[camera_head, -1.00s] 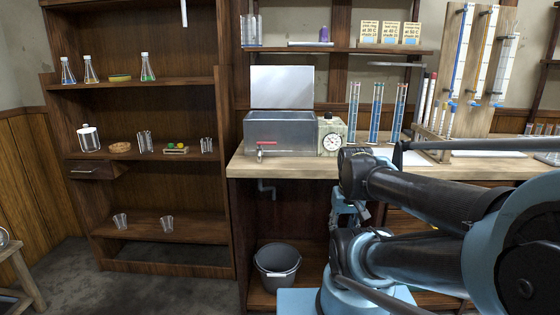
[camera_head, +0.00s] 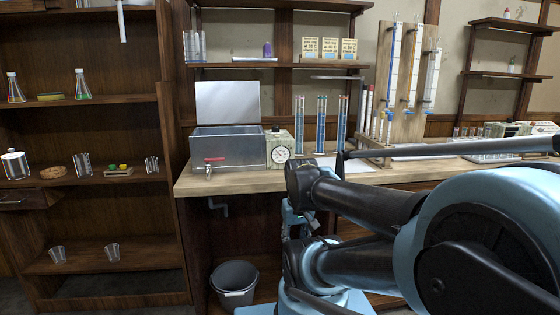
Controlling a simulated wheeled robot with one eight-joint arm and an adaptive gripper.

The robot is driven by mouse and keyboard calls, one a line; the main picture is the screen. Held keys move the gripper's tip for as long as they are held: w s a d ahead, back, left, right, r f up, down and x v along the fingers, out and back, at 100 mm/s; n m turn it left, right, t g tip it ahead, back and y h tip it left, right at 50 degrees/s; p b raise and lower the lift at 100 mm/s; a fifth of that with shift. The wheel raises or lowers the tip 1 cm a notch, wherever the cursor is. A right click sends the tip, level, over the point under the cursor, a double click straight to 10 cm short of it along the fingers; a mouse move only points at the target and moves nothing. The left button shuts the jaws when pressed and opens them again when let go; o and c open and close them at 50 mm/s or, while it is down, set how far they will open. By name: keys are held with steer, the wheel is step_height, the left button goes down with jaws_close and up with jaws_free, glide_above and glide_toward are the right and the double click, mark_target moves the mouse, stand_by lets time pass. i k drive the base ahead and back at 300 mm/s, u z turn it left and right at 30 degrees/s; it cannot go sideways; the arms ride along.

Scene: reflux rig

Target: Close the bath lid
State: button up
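The bath (camera_head: 238,152) is a grey metal box on the left part of the wooden bench. Its lid (camera_head: 228,102) is a pale flat panel standing upright along the bath's back edge, so the bath is open. A tap with a red handle (camera_head: 213,160) is on the bath's front, and a dial box (camera_head: 280,148) stands against its right side. My arm reaches in from the right, in front of the bench and to the right of the bath. My gripper's fingers cannot be made out.
Tall cylinders with blue liquid (camera_head: 321,124) stand right of the dial box. A shelf (camera_head: 275,65) with bottles and cards hangs above the bath. A grey bucket (camera_head: 234,281) is on the floor below. The bench front (camera_head: 215,182) before the bath is clear.

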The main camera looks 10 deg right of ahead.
mark_target(217, 103)
steer(key=k, duration=0.5)
steer(key=u, duration=0.95)
steer(key=i, duration=0.9)
steer(key=z, duration=1)
